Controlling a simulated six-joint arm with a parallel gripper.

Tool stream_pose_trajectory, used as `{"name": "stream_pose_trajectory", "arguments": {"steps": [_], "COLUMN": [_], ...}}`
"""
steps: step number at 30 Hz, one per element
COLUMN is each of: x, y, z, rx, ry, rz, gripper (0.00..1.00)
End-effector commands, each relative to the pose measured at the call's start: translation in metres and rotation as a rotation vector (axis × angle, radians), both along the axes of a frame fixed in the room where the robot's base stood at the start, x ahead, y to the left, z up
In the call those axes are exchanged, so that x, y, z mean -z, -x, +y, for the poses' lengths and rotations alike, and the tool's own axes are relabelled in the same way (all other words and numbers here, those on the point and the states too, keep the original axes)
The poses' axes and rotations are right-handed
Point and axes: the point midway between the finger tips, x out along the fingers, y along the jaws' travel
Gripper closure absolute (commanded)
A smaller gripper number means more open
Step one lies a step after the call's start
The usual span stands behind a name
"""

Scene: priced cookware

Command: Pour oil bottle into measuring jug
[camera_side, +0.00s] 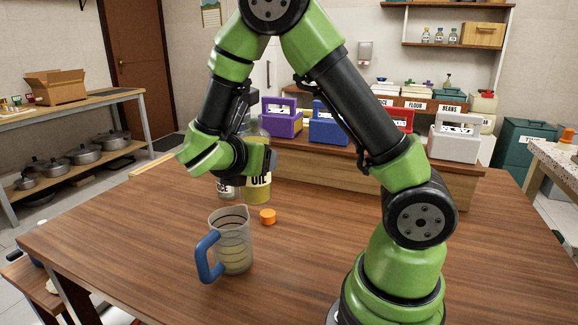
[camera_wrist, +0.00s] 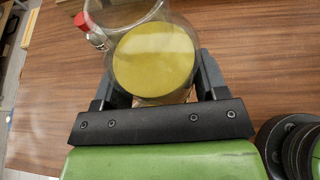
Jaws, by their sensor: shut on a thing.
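The oil bottle (camera_side: 258,190) is clear glass with yellow oil and a label reading OIL. It stands upright behind the measuring jug; whether its base touches the table I cannot tell. My gripper (camera_side: 262,160) is shut on it. In the wrist view, the bottle (camera_wrist: 152,62) sits between the two fingers of my gripper (camera_wrist: 157,85), and the round yellow oil surface shows. The measuring jug (camera_side: 234,252) is clear with dark markings and a blue handle. It stands upright nearer the camera, apart from the bottle, and looks empty.
An orange cap (camera_side: 267,216) lies between bottle and jug. A second labelled bottle (camera_side: 226,191) stands close left of the oil bottle, partly hidden by my arm. Purple (camera_side: 281,123), blue (camera_side: 327,128) and white (camera_side: 455,140) carriers stand behind. The table's front left is clear.

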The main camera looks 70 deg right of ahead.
Motion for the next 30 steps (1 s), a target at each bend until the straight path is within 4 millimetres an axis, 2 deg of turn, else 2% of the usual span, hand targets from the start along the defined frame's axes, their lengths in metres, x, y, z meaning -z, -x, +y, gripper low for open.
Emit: {"name": "stream_pose_trajectory", "arguments": {"steps": [3,9,17,30], "x": [-0.011,-0.019,-0.015,0.004], "y": [-0.015,-0.025,-0.022,-0.004], "z": [0.022,0.041,0.044,0.044], "rx": [-0.141,-0.259,-0.277,-0.275], "ry": [0.007,0.017,0.008,-0.035], "rz": [-0.003,0.0,0.063,0.304], "gripper": [0.73,0.73,0.73,0.73]}}
